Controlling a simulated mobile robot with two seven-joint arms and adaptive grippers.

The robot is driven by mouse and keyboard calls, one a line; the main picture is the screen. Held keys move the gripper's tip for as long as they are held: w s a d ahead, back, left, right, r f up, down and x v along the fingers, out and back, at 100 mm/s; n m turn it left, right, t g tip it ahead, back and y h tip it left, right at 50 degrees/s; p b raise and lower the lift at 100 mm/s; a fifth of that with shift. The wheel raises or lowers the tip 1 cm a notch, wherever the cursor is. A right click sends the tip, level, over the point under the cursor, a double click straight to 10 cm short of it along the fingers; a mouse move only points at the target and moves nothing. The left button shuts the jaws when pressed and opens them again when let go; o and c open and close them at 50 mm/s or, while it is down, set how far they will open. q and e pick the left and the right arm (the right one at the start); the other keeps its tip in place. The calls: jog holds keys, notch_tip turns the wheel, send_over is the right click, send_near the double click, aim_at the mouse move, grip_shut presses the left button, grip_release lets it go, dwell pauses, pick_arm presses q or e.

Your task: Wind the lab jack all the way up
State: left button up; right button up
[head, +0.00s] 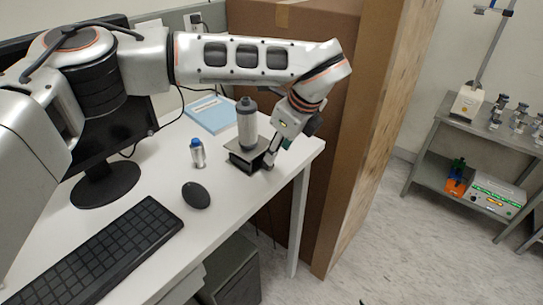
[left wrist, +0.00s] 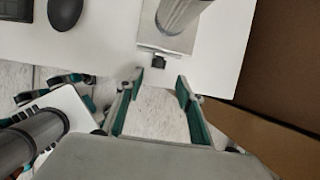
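The lab jack (head: 246,158) stands low on the white table near its right corner, a dark body under a grey top plate. A grey cylinder (head: 247,124) stands upright on it. In the left wrist view the jack's plate (left wrist: 150,38) shows at the top, with a small dark knob (left wrist: 158,62) on its near side. My left gripper (head: 270,160) is beside the jack's right side. In the left wrist view its teal-padded fingers (left wrist: 160,84) are apart and empty, just short of the knob. What looks like my right gripper (left wrist: 62,88) shows partly at the lower left of that view.
A blue book (head: 212,113) is behind. A tall brown carton (head: 300,100) stands close beyond the table's right edge.

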aim_at(273, 175)
pick_arm(q)
jog(key=shift+s+p+x, duration=0.2)
jog(key=shift+p+x, duration=0.3)
jog(key=shift+x, duration=2.85)
jog(key=shift+c, duration=0.4)
grip_shut()
